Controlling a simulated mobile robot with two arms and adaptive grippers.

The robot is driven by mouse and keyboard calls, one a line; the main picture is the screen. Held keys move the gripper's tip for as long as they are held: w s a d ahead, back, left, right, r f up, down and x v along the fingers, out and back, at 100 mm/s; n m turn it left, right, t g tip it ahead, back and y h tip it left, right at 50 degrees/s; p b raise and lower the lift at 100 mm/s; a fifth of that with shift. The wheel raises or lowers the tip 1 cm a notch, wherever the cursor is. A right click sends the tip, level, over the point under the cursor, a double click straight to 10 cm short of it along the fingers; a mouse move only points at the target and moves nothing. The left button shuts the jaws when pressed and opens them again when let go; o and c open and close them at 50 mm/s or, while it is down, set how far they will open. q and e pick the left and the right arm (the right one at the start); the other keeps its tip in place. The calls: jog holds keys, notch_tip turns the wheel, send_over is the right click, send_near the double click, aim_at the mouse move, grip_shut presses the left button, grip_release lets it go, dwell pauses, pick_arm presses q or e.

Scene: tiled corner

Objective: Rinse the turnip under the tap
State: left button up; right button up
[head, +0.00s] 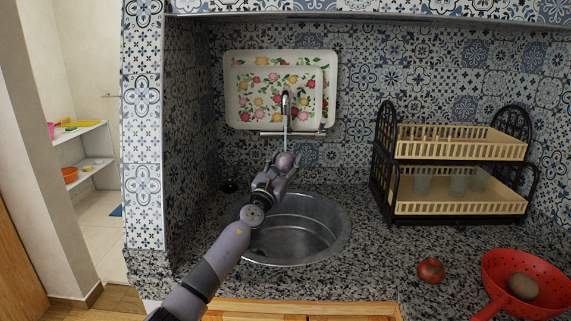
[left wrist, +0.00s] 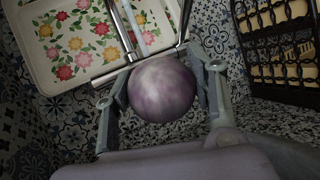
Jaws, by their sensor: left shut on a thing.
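The purple-white turnip (head: 285,160) is held above the round metal sink (head: 322,226). It also shows large in the left wrist view (left wrist: 162,88), between the two fingers. My left gripper (head: 283,166) is shut on it. The tap (head: 286,102) is on the wall straight above the turnip, and a pale stream of water (head: 285,138) comes down from its spout to the turnip's top. The tap's bar handle (head: 292,133) runs across behind the stream. My right gripper is in neither view.
Two floral trays (head: 243,113) lean on the tiled wall behind the tap. A black dish rack (head: 384,158) with cups stands right of the sink. A tomato (head: 431,270) and a red colander (head: 546,275) holding a brown round item are at front right.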

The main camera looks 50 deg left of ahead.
aim_at(288, 168)
pick_arm(q)
jog(key=shift+w+d+r, duration=0.1)
dwell(0.3)
jog(key=shift+w+d, duration=0.2)
jog(key=shift+w, duration=0.05)
jog(key=shift+s, duration=0.1)
jog(key=s+d+p, duration=0.1)
jog(key=d+p, duration=0.1)
jog(key=shift+s+r+p, duration=0.1)
jog(key=shift+s+p, duration=0.25)
jog(key=shift+s, duration=0.05)
jog(key=shift+s+d+p, duration=0.6)
jog(key=shift+s+d, duration=0.2)
jog(key=shift+s, duration=0.05)
